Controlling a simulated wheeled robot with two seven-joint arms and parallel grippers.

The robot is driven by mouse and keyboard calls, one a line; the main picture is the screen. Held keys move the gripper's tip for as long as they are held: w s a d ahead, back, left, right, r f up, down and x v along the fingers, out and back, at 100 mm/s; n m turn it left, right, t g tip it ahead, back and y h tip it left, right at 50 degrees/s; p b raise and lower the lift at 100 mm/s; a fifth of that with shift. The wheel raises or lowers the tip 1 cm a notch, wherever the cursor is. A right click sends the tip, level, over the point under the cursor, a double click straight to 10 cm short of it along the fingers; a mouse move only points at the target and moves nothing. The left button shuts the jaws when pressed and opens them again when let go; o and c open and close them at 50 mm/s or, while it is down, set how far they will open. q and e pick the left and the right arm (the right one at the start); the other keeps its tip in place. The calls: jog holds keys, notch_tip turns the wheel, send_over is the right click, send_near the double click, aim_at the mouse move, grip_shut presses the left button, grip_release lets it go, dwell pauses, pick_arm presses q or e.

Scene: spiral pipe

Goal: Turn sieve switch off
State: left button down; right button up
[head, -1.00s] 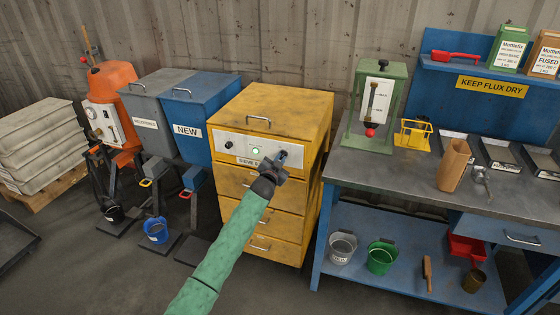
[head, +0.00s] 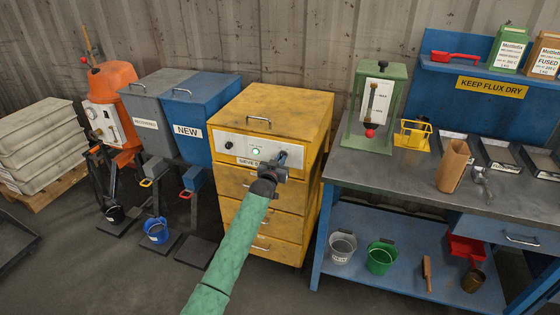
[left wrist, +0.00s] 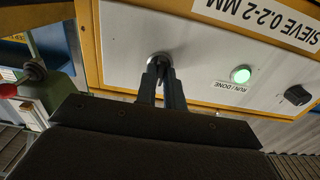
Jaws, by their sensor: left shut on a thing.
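The yellow sieve cabinet (head: 270,115) has a pale control panel (head: 232,146) on its front, labelled as a sieve. My left gripper (head: 280,160) is at the panel's right end. In the left wrist view, which shows the panel upside down, its fingers (left wrist: 163,84) are shut on the small sieve switch (left wrist: 160,58) at a round metal collar. The fingers hide most of the switch, and I cannot tell its position. A green lamp (left wrist: 241,75) marked RUN / DONE is lit, also in the head view (head: 256,152). A black knob (left wrist: 297,95) sits beyond it. My right gripper is not in view.
The blue NEW bin (head: 205,115) and a grey bin (head: 150,105) stand left of the cabinet. The workbench (head: 410,180) is close on its right, holding a green-framed device (head: 381,105). Open floor lies in front.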

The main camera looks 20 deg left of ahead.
pick_arm(q)
jog(key=n, duration=0.6)
jog(key=shift+p, duration=0.3)
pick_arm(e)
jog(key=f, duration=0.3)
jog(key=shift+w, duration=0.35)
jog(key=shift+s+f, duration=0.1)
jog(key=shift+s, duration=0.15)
pick_arm(q)
jog(key=c, duration=1.5)
grip_release()
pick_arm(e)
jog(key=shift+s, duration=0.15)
